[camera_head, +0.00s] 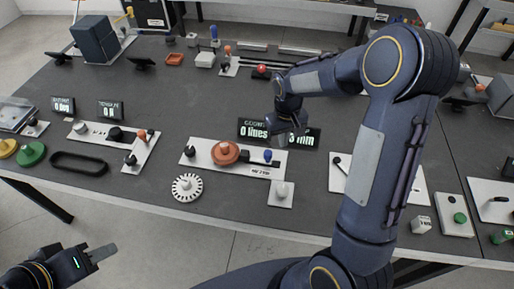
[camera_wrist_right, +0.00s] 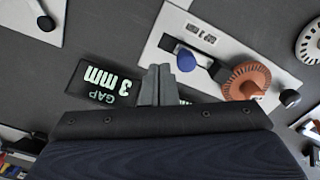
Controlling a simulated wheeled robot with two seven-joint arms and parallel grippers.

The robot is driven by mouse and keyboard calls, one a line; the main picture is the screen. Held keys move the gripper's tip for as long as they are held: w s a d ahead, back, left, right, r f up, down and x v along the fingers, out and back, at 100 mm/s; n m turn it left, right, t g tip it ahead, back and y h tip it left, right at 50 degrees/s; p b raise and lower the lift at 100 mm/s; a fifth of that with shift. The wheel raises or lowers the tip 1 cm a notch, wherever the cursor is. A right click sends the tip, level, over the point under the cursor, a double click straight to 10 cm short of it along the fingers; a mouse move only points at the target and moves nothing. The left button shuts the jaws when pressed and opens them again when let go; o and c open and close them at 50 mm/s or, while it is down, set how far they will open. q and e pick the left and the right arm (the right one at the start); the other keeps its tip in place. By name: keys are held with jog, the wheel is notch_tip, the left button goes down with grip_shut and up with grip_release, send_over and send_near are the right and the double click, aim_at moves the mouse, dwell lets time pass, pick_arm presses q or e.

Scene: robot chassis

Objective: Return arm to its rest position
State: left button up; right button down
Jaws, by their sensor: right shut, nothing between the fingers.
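My right arm reaches in from the lower right of the head view and bends down over the table. Its gripper (camera_head: 297,129) is above the table beside the display boards, partly in front of them. In the right wrist view the right gripper (camera_wrist_right: 157,72) has its two fingers together with nothing between them. My left gripper (camera_head: 103,252) is at the lower left of the head view, off the table's front edge and apart from everything. Its fingers overlap from this angle, so its opening is unclear.
Below the right gripper are a white panel (camera_head: 205,158) with an orange disc (camera_head: 225,153) and a blue knob, and a "3 mm" display (camera_wrist_right: 104,83). A white gear (camera_head: 187,187) lies near the front edge. Other panels stand left and right. Dark tabletop (camera_head: 190,115) is bare behind the panel.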

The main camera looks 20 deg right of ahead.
jog(key=shift+r, duration=0.1)
dwell(0.4)
jog(key=s+a+r+m+t+y, duration=0.1)
jog(key=s+a+r+t+y, duration=0.15)
jog(key=s+r, duration=0.95)
jog(key=s+a+t+y, duration=0.1)
jog(key=s+a+t, duration=0.2)
jog(key=s, duration=0.7)
jog(key=shift+s+a+r, duration=0.35)
jog(key=shift+a+r, duration=0.1)
jog(key=shift+a, duration=0.05)
dwell(3.0)
